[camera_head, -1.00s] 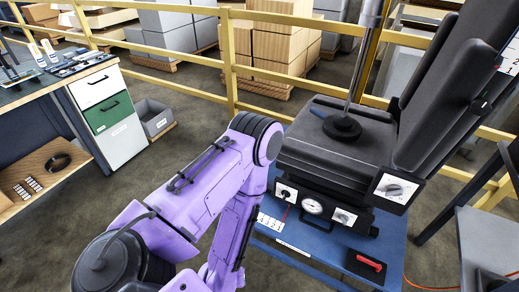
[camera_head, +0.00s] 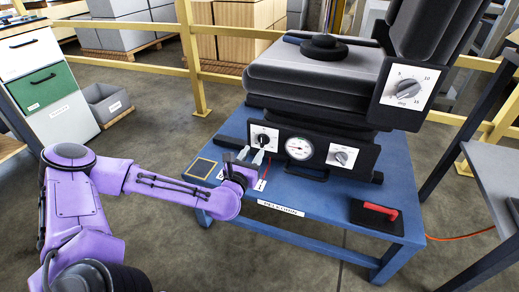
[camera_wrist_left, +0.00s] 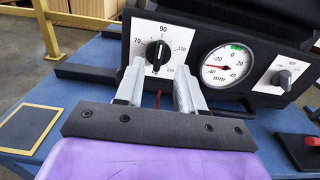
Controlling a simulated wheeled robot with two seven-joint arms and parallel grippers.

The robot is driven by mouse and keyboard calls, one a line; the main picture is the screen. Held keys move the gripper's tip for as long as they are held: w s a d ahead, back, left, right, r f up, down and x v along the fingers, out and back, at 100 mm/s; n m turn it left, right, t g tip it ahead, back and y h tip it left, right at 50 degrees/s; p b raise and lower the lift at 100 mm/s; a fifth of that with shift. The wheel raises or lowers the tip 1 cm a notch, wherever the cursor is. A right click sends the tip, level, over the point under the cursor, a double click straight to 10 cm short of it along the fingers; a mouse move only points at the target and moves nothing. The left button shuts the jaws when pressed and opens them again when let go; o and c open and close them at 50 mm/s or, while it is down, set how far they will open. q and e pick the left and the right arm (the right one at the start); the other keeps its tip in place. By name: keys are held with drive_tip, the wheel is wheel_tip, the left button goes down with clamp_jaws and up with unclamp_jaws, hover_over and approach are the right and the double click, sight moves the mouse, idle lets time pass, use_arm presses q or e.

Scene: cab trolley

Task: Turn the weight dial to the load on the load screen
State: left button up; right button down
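The weight dial (camera_head: 263,139) is a black knob on a white scale plate at the left of the seat base's front panel. It also shows in the left wrist view (camera_wrist_left: 158,51), with 90 at the top of its scale and 110 at the right. My left gripper (camera_head: 251,156) is open in front of the dial and a little below it. In the left wrist view its two fingers (camera_wrist_left: 160,76) stand apart on either side of the dial's lower part, with nothing held between them. I cannot make out the load screen. My right gripper is not in view.
A round gauge (camera_head: 299,148) and a second knob (camera_head: 341,156) sit right of the dial. A larger dial (camera_head: 407,89) is on the seat's side. A red-handled black block (camera_head: 377,214) lies on the blue table (camera_head: 330,222). Yellow railing (camera_head: 220,78) runs behind.

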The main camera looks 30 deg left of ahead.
sight(262, 140)
use_arm(q)
drive_tip(key=b+x, duration=0.1)
drive_tip(key=x, duration=0.5)
drive_tip(key=shift+w+f, duration=0.1)
drive_tip(key=shift+w, duration=0.2)
clamp_jaws()
drive_tip(key=shift+m, duration=0.3)
